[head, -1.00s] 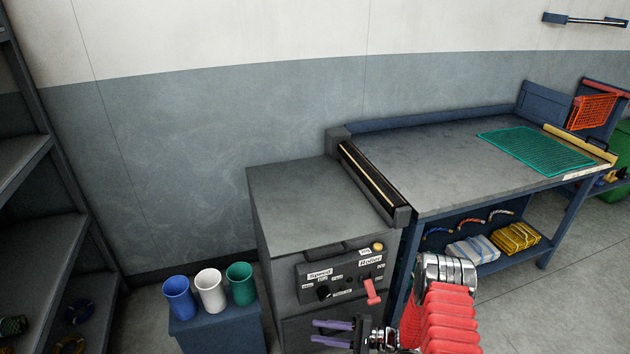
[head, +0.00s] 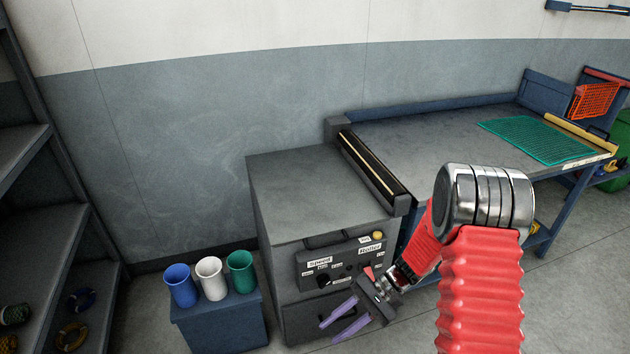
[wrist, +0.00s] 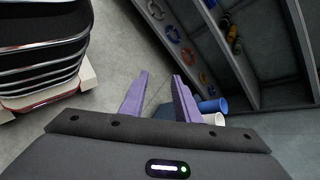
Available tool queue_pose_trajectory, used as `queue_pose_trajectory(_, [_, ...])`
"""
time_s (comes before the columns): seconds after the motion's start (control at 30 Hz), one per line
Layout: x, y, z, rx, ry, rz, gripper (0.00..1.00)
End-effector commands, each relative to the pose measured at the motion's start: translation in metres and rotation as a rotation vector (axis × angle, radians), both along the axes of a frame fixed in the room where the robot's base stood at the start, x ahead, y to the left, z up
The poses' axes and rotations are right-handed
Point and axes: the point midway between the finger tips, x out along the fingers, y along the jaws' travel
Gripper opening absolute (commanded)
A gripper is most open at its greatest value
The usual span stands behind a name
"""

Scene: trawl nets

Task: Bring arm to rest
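My gripper (head: 338,319) is in the head view, low in front of the grey cabinet (head: 300,190) and its control panel. Its two purple fingers are apart with nothing between them. The wrist view also shows the open fingers of my gripper (wrist: 160,100), with bare floor ahead and the cups beyond the right finger. My red arm with its metal joint is folded up at the right of the head view. It hides part of the workbench (head: 430,140) and its lower shelf. The red lever on the panel is partly hidden behind my wrist.
Blue (head: 180,285), white (head: 211,278) and green (head: 241,272) cups stand on a blue stand (head: 225,325) left of the cabinet. A green net mat (head: 540,140) lies on the workbench. A dark shelf rack (head: 60,200) with coiled ropes stands at the left.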

Motion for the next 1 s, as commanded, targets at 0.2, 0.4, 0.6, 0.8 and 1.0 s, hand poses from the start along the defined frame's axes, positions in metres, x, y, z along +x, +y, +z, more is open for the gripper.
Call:
queue_pose_trajectory(0.2, [-0.016, -0.016, 0.030, -0.130, -0.043, 0.059, 0.29])
queue_pose_trajectory(0.4, [-0.030, -0.032, 0.055, -0.244, -0.093, 0.104, 0.29])
queue_pose_trajectory(0.6, [-0.043, -0.047, 0.080, -0.352, -0.155, 0.140, 0.29])
queue_pose_trajectory(0.8, [-0.054, -0.062, 0.105, -0.454, -0.229, 0.168, 0.29])
queue_pose_trajectory(1.0, [-0.065, -0.075, 0.129, -0.546, -0.313, 0.194, 0.29])
